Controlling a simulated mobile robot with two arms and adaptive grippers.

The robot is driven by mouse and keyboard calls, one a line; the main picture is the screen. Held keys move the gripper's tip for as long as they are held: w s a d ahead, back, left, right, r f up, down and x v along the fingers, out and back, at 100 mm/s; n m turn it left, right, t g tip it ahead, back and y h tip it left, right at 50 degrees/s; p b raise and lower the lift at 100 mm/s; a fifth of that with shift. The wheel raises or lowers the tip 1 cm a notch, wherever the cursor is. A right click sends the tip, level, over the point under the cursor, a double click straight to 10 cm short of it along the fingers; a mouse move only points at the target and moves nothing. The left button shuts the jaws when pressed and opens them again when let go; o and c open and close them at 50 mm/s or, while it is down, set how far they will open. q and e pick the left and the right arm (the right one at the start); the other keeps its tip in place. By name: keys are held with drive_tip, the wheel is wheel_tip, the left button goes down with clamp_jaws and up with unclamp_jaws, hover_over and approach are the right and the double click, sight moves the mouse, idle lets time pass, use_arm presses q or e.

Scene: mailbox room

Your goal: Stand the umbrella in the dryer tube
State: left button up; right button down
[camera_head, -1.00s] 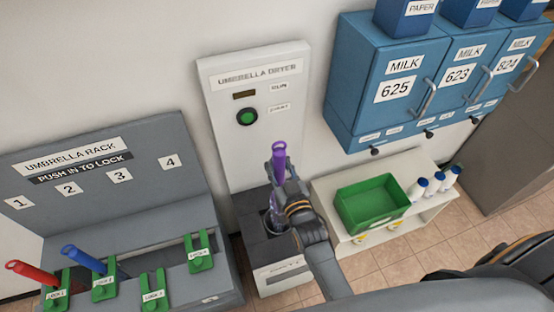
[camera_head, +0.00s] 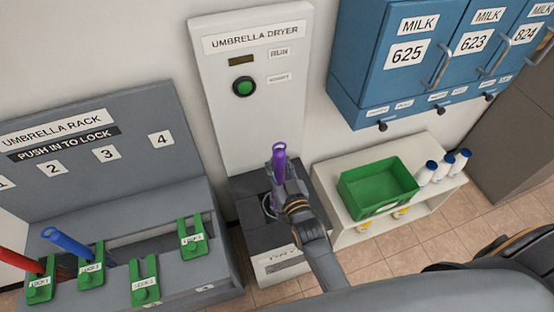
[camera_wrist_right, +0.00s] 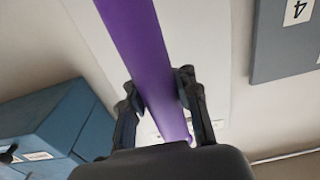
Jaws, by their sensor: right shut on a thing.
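The purple umbrella (camera_head: 279,158) stands roughly upright at the umbrella dryer (camera_head: 257,100), above the dark tube opening (camera_head: 268,206) in its base. My right gripper (camera_head: 278,172) is shut on the umbrella just below its top end. In the right wrist view the purple shaft (camera_wrist_right: 140,50) runs between the two fingers (camera_wrist_right: 160,100). The umbrella's lower end is hidden by the gripper and tube rim, so I cannot tell how deep it sits. The dryer panel has a round green button (camera_head: 243,87). My left gripper is not in view.
The grey umbrella rack (camera_head: 90,140) at left holds a red umbrella (camera_head: 18,260) and a blue umbrella (camera_head: 68,242) in green locks. A white shelf (camera_head: 345,232) with a green bin (camera_head: 378,187) and several bottles stands right of the dryer. Blue mailboxes (camera_head: 410,60) hang above.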

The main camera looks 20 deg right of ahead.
drive_tip(key=shift+f+b, duration=1.9)
drive_tip(key=shift+f, duration=0.9)
drive_tip(key=c, duration=0.9)
unclamp_jaws()
drive_tip(key=shift+f, duration=0.1)
drive_tip(key=shift+s, duration=0.1)
drive_tip(key=s, duration=1.1)
drive_tip(key=shift+s+d, duration=0.3)
drive_tip(key=shift+s, duration=0.1)
drive_tip(key=shift+w, duration=0.1)
